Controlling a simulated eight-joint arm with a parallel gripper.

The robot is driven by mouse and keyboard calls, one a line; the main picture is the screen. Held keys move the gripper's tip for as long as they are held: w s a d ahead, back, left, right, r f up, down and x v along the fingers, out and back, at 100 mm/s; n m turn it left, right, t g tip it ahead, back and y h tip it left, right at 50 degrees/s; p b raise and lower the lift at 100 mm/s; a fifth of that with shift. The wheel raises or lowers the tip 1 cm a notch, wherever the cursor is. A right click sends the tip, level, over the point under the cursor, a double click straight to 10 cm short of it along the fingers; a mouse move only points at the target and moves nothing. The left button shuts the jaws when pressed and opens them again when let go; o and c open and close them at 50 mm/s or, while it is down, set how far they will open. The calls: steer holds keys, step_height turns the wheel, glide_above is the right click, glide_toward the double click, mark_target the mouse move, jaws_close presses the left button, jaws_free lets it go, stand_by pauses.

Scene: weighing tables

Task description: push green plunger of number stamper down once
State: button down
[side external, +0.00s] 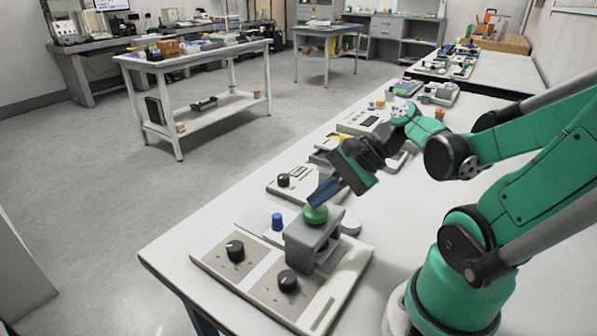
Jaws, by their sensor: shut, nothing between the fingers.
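The number stamper (310,241) is a grey block-shaped device standing at the back of a light panel near the table's front end. Its green plunger (316,215) is a rounded knob on top. My gripper (321,198) comes down at a slant from the upper right, with its blue fingers shut and empty. The fingertips are at the top of the green plunger; I cannot tell whether they touch it or are just above it. The fingers hide part of the plunger's top.
The light panel (210,262) carries black knobs (235,250) and (288,281). A blue knob (277,221) stands left of the stamper. A device with a black dial (283,180) lies behind.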

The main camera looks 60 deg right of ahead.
mark_target(321, 208)
steer(key=shift+r, duration=1.3)
steer(key=shift+r, duration=2.5)
